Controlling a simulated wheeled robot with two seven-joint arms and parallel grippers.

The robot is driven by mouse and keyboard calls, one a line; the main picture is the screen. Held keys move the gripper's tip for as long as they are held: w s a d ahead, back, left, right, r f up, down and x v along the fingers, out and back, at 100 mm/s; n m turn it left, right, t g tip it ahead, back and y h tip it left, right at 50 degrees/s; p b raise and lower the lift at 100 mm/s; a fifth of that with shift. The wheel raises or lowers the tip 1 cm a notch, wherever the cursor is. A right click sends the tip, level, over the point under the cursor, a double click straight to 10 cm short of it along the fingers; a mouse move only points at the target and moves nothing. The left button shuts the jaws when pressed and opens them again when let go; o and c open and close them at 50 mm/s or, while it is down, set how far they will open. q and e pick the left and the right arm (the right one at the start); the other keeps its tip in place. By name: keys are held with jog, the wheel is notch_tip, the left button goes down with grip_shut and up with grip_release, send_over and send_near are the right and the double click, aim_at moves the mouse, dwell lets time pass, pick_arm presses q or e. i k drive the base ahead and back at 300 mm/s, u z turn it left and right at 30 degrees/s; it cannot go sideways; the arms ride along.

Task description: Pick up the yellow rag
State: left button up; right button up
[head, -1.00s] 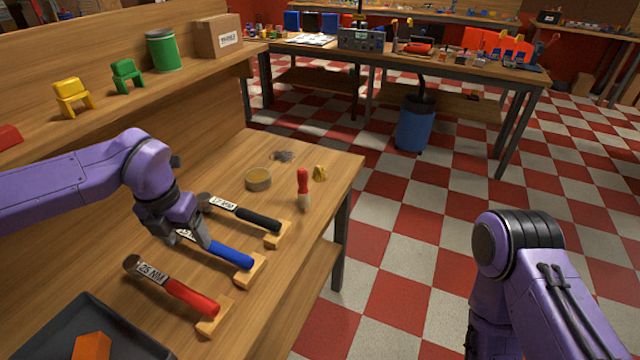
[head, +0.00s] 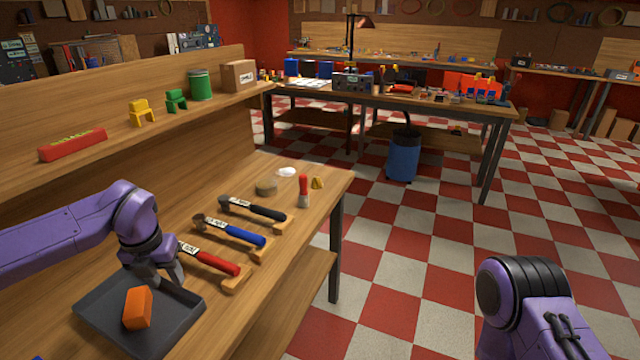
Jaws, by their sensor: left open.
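A small yellow lump (head: 317,183), which may be the rag, lies on the wooden workbench (head: 292,262) near its far right corner, just right of a red-handled brush (head: 303,190). It is too small to make out as cloth. My left gripper (head: 166,284) is open and points down by the back edge of the dark tray, near the head of the red-handled hammer. It is well short of the yellow lump and holds nothing that I can see. My right arm shows at the lower right, but its gripper is out of view.
Hammers with red (head: 213,259), blue (head: 232,232) and black (head: 255,208) handles lie between my left gripper and the yellow lump. A tin (head: 266,188) and a white patch (head: 287,172) are near it. The tray (head: 182,328) holds an orange block (head: 137,308).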

aim_at(317, 183)
jog(key=z, duration=0.4)
jog(key=i, duration=1.65)
jog(key=z, duration=0.25)
